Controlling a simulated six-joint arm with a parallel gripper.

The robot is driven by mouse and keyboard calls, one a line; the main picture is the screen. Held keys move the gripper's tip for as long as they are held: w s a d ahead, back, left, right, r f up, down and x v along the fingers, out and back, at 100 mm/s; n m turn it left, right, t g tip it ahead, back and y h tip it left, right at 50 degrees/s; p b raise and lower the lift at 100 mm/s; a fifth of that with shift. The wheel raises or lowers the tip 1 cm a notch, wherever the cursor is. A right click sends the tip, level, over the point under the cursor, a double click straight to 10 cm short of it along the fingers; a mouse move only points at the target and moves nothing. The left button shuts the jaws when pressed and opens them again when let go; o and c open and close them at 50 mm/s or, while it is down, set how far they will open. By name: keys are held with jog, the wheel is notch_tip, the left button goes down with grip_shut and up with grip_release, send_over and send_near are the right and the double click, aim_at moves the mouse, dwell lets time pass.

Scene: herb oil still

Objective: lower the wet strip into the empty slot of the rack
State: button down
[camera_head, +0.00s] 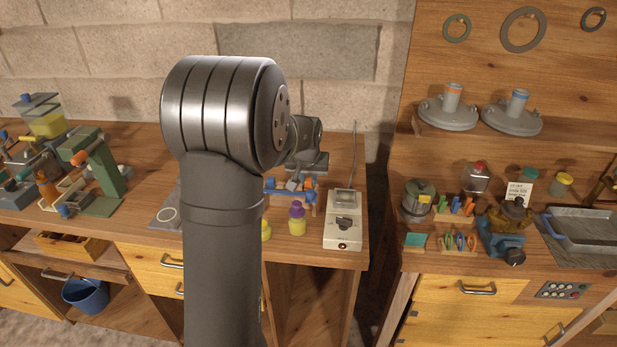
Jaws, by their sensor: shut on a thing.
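My gripper (296,184) is small and far off, past my dark arm. It points down just over a low blue rack (285,193) on the left workbench and is shut. The wet strip between its fingers is too small to make out. Orange bits show at the rack. My arm hides the rack's left part, and its slots cannot be told apart. I cannot tell whether the strip touches the rack.
A white device (343,231) with a dark knob stands right of the rack. A purple-capped yellow bottle (297,219) stands in front of it. A green stand (103,172) is at the left. A gap separates this bench from the right one, which holds a grey tray (592,232).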

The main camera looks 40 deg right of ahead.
aim_at(308, 180)
jog(key=shift+f, duration=0.25)
jog(key=c, duration=1.2)
grip_release()
jog(key=shift+c, duration=0.2)
jog(key=shift+c, duration=0.4)
jog(key=shift+r, duration=3.45)
jog(key=shift+f, duration=3.4)
jog(key=shift+r, duration=4.3)
